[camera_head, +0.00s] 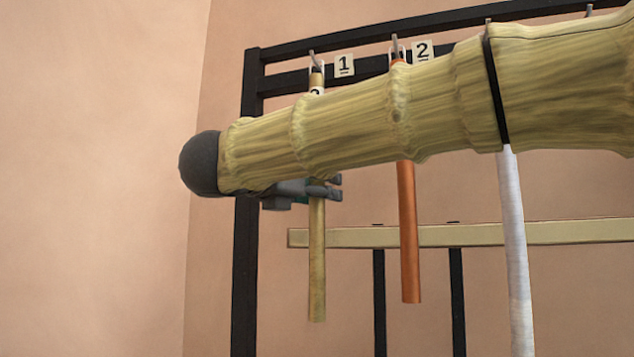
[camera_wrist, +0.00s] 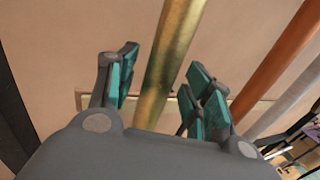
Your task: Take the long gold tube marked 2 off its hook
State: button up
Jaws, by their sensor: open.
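The long gold tube (camera_head: 317,265) hangs upright from the hook (camera_head: 313,60) beside the sign 1. A white label near its top shows part of a 2, and my arm hides its upper middle. My gripper (camera_head: 325,188) is at the tube's middle height, partly hidden under my arm. In the wrist view, my gripper (camera_wrist: 163,82) is open, with teal pads to the left and right of the gold tube (camera_wrist: 172,55). Gaps show on both sides of the tube, and neither pad visibly touches it.
A copper tube (camera_head: 409,235) hangs to the right by the sign 2 (camera_head: 422,51). A whitish tube (camera_head: 514,250) hangs farther right. The black rack frame (camera_head: 245,240) stands at the left. A pale horizontal bar (camera_head: 460,236) crosses behind the tubes. Free room lies left of the rack.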

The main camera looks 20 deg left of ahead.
grip_shut()
jog(key=shift+r, duration=0.15)
dwell(0.4)
jog(key=s+r+b, duration=0.1)
jog(key=s+b, duration=0.5)
jog(key=s, duration=1.2)
jog(key=shift+a+b, duration=0.3)
jog(key=shift+a, duration=0.05)
